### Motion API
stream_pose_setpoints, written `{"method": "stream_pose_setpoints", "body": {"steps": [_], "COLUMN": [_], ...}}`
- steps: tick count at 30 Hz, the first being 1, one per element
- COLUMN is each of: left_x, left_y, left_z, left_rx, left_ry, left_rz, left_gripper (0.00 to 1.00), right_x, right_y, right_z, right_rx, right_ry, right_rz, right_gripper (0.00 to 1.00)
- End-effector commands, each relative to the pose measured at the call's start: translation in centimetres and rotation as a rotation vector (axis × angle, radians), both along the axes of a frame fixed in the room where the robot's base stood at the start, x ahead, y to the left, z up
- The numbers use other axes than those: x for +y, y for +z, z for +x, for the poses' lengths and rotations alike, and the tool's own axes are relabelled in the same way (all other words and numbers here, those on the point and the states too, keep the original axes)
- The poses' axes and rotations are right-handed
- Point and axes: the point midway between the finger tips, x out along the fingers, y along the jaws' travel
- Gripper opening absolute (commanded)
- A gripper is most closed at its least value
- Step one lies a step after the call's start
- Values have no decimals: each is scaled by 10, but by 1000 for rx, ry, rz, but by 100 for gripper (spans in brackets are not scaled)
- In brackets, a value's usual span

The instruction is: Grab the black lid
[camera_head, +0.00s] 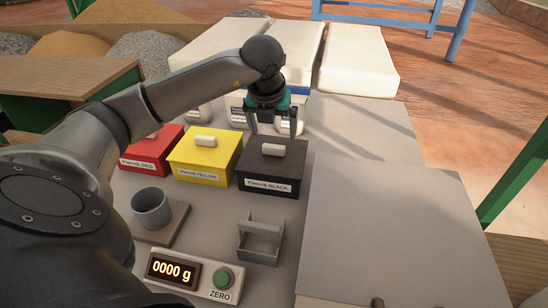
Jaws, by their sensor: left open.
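The black lid (285,155) sits on the black box (268,182), whose label reads as a black pigment. A pale handle (272,149) stands up from the lid. My left gripper (275,128) is open, with its fingers pointing down above the far side of the black lid. Its fingers appear apart from the handle, and nothing shows between them. My right gripper is not in view.
A yellow box (205,171) and a red box (148,160) stand left of the black one. Nearer are a grey cup (151,208), a grey metal holder (259,242) and a scale display reading 0000 g (173,269). White containers stand behind.

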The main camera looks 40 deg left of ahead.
Motion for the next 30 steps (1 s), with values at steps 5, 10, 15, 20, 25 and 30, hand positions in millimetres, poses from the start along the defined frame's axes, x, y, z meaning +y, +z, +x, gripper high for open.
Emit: {"method": "stream_pose_setpoints", "body": {"steps": [5,10,15,20,25,30], "left_x": [3,8,15,18,18,18], "left_y": [-16,-30,-55,-65,-65,-64], "left_z": [6,9,16,21,21,21], "left_rx": [0,1,2,0,-1,-1], "left_ry": [0,1,1,0,-1,0], "left_rz": [-1,0,-1,-1,0,0], "left_gripper": [100,100,100,100,100,86], "right_x": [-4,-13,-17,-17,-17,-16], "right_y": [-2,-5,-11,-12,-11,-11], "right_z": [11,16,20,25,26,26], "right_rx": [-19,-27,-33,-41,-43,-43], "right_ry": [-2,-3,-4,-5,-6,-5], "right_rz": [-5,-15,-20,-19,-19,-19], "right_gripper": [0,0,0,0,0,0]}}
